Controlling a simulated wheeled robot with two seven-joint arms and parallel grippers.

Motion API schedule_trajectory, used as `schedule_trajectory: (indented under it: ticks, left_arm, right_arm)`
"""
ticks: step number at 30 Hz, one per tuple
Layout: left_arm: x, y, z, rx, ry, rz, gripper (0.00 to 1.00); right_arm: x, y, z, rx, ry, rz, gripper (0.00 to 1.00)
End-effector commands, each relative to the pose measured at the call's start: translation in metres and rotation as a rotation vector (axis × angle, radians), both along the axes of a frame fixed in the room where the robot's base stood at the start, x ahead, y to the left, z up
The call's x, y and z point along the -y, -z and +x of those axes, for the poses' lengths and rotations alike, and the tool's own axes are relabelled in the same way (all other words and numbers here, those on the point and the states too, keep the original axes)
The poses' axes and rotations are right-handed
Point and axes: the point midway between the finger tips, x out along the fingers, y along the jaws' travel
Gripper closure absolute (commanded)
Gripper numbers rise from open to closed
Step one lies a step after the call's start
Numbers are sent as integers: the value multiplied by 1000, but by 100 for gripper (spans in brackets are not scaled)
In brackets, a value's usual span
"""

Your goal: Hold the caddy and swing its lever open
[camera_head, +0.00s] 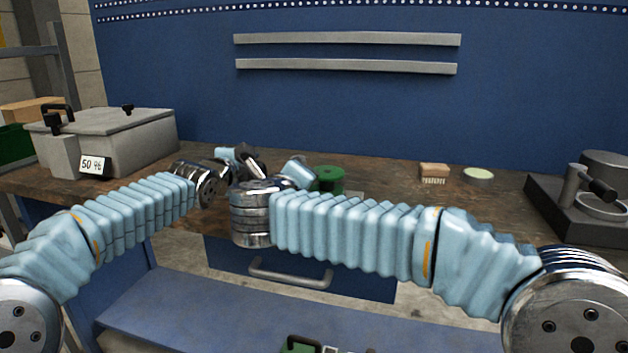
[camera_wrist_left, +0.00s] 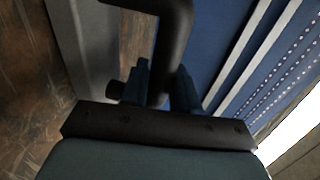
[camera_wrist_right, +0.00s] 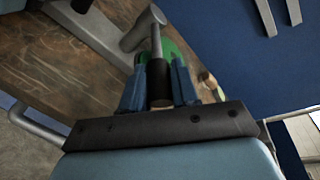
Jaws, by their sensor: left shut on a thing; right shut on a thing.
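The caddy is mostly hidden behind my arms and hands in the head view. In the left wrist view its thick black bent handle (camera_wrist_left: 177,38) runs down beside a grey body (camera_wrist_left: 88,45). My left gripper (camera_wrist_left: 158,90) is shut on that handle. In the right wrist view a metal lever (camera_wrist_right: 155,42) ends in a black grip (camera_wrist_right: 159,82). My right gripper (camera_wrist_right: 158,95) is shut on this grip, with a blue finger on each side. A grey metal cylinder (camera_wrist_right: 137,32) is beside the lever. How far the lever is swung cannot be told.
The wooden bench (camera_head: 400,190) is fairly clear right of centre. A grey lidded box (camera_head: 130,135) stands left. A brush (camera_head: 434,173), a shallow round dish (camera_head: 478,175) and a black-based device (camera_head: 570,215) are right.

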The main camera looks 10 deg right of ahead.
Motion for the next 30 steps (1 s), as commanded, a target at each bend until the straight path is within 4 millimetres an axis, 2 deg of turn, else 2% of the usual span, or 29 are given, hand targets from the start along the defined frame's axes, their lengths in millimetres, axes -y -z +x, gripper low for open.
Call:
schedule_trajectory:
  ticks: [1,9,28,29,30]
  left_arm:
    - [4,-4,-2,5,6,-6,100]
    - [5,-4,-2,6,9,-5,100]
    - [6,-4,-3,5,10,-6,100]
    - [6,-4,-3,5,10,-6,100]
    - [6,-4,-3,5,10,-5,100]
  right_arm:
    - [-7,1,1,-1,22,1,100]
    - [-18,0,3,-1,151,1,100]
    - [-23,0,3,-1,195,1,100]
    - [-23,0,3,-1,195,1,67]
    - [-23,0,3,-1,195,1,61]
